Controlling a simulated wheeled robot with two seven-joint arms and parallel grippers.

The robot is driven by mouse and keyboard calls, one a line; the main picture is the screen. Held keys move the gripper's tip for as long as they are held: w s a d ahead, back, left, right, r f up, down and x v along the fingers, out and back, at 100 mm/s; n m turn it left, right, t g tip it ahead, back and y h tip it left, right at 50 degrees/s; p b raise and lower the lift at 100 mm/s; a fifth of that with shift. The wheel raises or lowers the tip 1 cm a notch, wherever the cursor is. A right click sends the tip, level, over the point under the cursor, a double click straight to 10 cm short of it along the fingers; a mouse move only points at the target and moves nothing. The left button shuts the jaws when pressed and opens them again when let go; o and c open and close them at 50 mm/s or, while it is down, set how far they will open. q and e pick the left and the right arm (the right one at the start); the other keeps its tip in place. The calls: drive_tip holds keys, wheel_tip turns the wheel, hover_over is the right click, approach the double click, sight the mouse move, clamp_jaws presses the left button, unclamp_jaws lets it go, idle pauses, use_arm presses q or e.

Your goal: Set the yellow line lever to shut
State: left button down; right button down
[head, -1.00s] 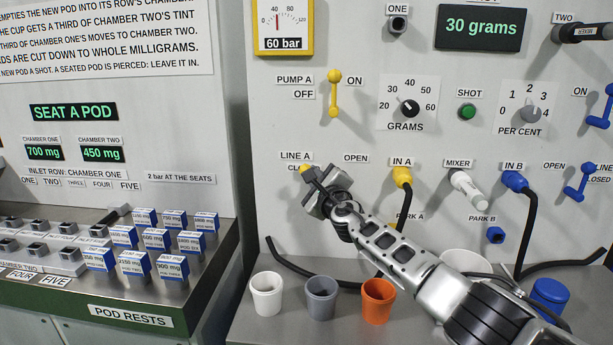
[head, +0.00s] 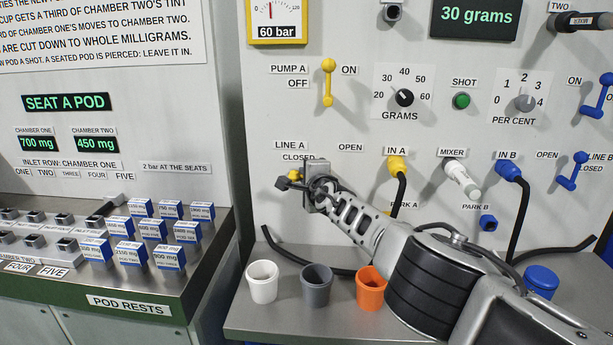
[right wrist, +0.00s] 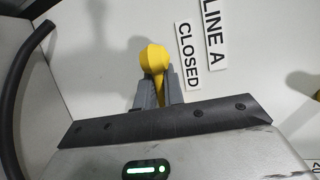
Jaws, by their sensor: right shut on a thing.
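The yellow line lever at LINE A shows only as a bit of yellow (head: 293,174) in the head view, just below the CLOSED label. My right gripper (head: 291,182) is there at the panel and hides most of the lever. In the right wrist view the lever's round yellow knob (right wrist: 153,57) stands out past the grey fingertips of my right gripper (right wrist: 157,94), which are shut on the lever's stem. The CLOSED label (right wrist: 189,56) is close beside the knob. The lever's pivot is hidden. My left gripper is not in view.
The yellow pump lever (head: 328,82) is above. The yellow IN A plug (head: 397,165) with its black hose is to the right. White (head: 262,282), grey (head: 317,286) and orange (head: 371,288) cups stand on the shelf below my right arm.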

drive_tip(key=shift+s+a, duration=0.15)
drive_tip(key=shift+a, duration=0.45)
drive_tip(key=c, duration=1.5)
unclamp_jaws()
drive_tip(key=shift+a, duration=0.1)
